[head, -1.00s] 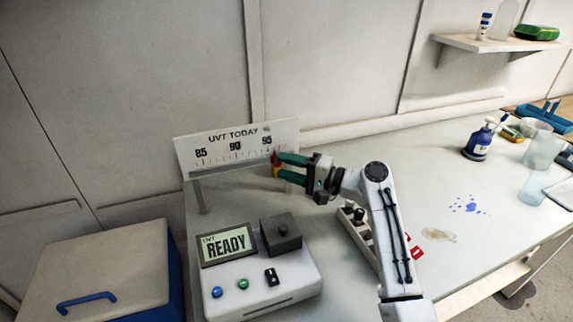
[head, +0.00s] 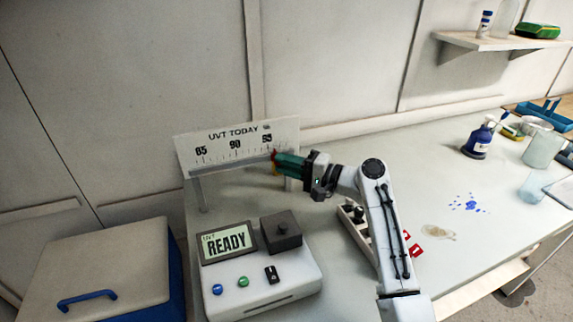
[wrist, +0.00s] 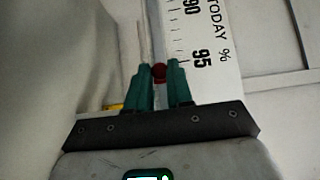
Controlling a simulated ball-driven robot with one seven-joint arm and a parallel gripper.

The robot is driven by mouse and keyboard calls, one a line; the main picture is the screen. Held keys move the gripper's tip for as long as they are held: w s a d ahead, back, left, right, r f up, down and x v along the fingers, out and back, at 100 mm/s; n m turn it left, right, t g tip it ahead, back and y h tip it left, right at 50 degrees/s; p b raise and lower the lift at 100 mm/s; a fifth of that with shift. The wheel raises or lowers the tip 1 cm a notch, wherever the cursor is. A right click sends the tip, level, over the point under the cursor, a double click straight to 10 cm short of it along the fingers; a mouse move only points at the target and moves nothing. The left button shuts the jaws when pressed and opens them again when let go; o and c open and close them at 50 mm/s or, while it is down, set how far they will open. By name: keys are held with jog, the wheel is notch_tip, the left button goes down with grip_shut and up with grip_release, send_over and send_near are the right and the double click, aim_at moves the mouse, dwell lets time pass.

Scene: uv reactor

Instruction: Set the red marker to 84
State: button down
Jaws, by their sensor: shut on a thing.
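The red marker (wrist: 159,73) sits between my green fingertips in the wrist view, near the 95 mark of the scale. In the head view only a small red bit (head: 274,153) shows at the fingertips. My gripper (head: 277,162) is shut on the marker, and the wrist view shows its two fingers (wrist: 159,68) on either side of it. The white scale board (head: 235,156), headed UVT TODAY, reads 85, 90 and 95 from left to right. The fingers cover part of the marker, so its exact reading is unclear.
A control box (head: 262,285) with a READY screen (head: 227,243) stands below the board. A blue cooler-like box (head: 110,270) is at the left. A power strip (head: 352,222) lies beside my arm. A blue bottle (head: 478,143) and cups stand at the right.

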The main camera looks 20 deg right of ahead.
jog(key=a+p, duration=0.1)
jog(key=a, duration=0.8)
jog(key=shift+a, duration=0.35)
jog(key=c, duration=1.1)
grip_release()
jog(key=shift+o, duration=0.2)
jog(key=b+v, duration=0.1)
jog(key=v, duration=0.9)
jog(key=shift+s+d, duration=0.25)
jog(key=shift+s, duration=0.05)
